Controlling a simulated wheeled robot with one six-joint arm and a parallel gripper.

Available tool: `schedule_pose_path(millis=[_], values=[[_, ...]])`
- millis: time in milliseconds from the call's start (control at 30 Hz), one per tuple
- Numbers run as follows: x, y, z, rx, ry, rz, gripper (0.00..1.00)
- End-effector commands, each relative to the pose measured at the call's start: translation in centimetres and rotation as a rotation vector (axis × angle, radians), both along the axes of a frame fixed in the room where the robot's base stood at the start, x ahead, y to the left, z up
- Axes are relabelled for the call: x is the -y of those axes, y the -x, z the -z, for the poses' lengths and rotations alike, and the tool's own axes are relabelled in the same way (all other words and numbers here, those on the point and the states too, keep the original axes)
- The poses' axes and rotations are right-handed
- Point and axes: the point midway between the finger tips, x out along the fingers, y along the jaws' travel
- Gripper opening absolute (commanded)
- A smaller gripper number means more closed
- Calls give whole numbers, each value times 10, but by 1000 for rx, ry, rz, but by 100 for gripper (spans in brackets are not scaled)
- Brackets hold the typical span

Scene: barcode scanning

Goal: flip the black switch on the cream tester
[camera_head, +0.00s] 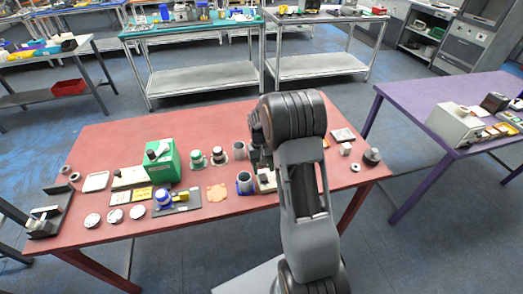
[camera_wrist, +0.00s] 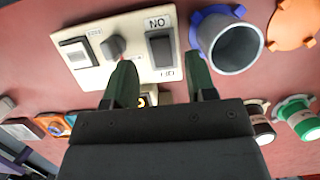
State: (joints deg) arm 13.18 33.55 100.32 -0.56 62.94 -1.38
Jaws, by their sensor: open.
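The cream tester (camera_wrist: 92,75) shows at the top of the wrist view, its labels upside down. Its black switch (camera_wrist: 160,48) is a rocker in a dark frame, with printed labels at both ends. A dark knob (camera_wrist: 113,46) and another switch (camera_wrist: 74,53) sit to its left. My gripper (camera_wrist: 160,62) is open and empty, its dark green fingers one on each side of the black switch's lower end in the picture. I cannot tell whether they touch the panel. In the head view a bit of the tester (camera_head: 265,182) shows; my arm hides the rest and the gripper.
A grey cup with a blue rim (camera_wrist: 238,46) stands close right of the tester.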

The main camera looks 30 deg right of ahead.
Motion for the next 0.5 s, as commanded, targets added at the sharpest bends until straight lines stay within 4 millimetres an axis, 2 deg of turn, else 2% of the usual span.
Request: schedule_pose_path(millis=[300, 500], values=[[4, -19, -61, 4, 1, 0, 51], [5, -26, -86, 2, 0, 0, 51]])
